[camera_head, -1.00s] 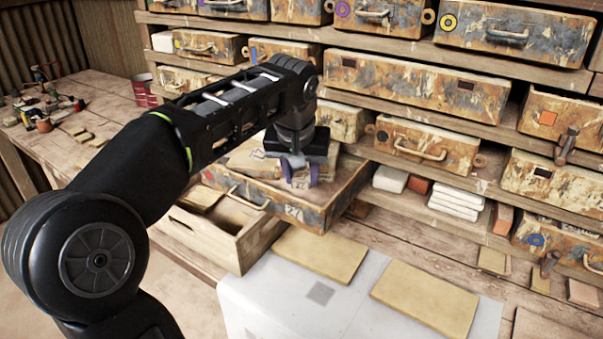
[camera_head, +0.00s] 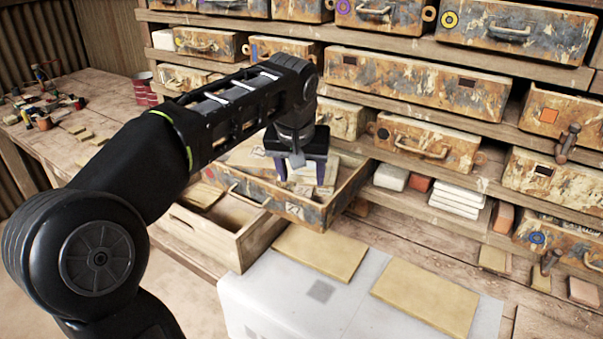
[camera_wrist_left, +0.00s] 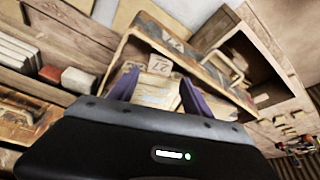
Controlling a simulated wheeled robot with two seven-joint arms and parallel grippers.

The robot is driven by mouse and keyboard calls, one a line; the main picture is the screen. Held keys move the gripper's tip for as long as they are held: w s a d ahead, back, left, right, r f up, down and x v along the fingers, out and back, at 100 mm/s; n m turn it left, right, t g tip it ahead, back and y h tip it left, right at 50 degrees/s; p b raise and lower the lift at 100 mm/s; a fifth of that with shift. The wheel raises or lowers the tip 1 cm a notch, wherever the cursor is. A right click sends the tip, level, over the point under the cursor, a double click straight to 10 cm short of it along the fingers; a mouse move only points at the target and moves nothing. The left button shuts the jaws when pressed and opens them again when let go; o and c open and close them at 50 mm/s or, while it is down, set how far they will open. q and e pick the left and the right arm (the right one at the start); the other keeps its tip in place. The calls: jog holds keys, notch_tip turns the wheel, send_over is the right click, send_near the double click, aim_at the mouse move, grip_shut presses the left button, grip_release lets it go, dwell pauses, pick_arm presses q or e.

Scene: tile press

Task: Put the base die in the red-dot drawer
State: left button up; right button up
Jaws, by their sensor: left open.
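My left gripper (camera_head: 303,182) is open, its purple fingers pointing down over an open, weathered drawer (camera_head: 310,217) in the middle of the rack. In the left wrist view the gripper (camera_wrist_left: 160,82) has its fingers apart above pale tan pieces (camera_wrist_left: 155,97) in the drawer; one light face there carries a dark "27". I cannot tell which piece is the base die. The pieces also show in the head view (camera_head: 248,158), partly hidden by my gripper. My right gripper is not in view.
An open plain wooden drawer (camera_head: 235,247) sits below, close by. Tan slabs (camera_head: 320,253) lie on a pale grey surface (camera_head: 270,305) in front. White tiles (camera_head: 457,200) are stacked at right.

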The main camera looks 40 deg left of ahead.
pick_arm(q)
jog(key=v, duration=0.6)
jog(key=shift+r, duration=0.2)
jog(key=p+v, duration=0.4)
jog(key=v, duration=0.2)
